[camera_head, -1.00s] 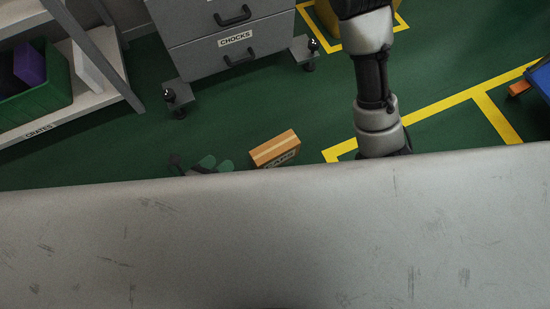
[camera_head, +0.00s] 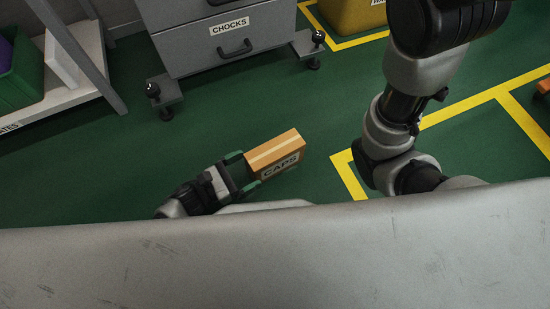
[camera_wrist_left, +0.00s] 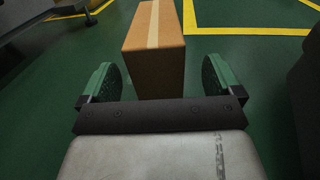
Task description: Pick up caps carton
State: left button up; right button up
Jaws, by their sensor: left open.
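The caps carton (camera_head: 275,153) is a brown box with a pale tape strip and a CAPS label, on the green floor in the middle of the head view. My left gripper (camera_head: 245,172) is open at the carton's left end, its green-padded fingers to either side of that end. In the left wrist view the carton (camera_wrist_left: 155,48) stands just ahead, between and mostly beyond the fingertips of the open left gripper (camera_wrist_left: 160,78). Gaps show between both pads and the carton. My right arm reaches in at the upper right, but its gripper is not visible.
A grey CHOCKS drawer cabinet (camera_head: 220,45) on feet stands behind the carton. A shelf (camera_head: 70,85) with a green crate (camera_head: 20,75) is at left. A yellow bin (camera_head: 355,15) stands at the back, with yellow floor lines (camera_head: 460,115) at right. Floor around the carton is clear.

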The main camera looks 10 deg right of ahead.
aim_at(261, 159)
pick_arm(q)
jog(key=b+x, duration=0.2)
jog(key=x, duration=0.1)
jog(key=b+x, duration=0.1)
jog(key=x, duration=0.1)
jog(key=shift+w+d+r, duration=0.1)
jog(key=shift+w+r, duration=0.2)
jog(key=c, duration=1.1)
jog(key=shift+r, duration=0.1)
jog(key=shift+c, duration=0.4)
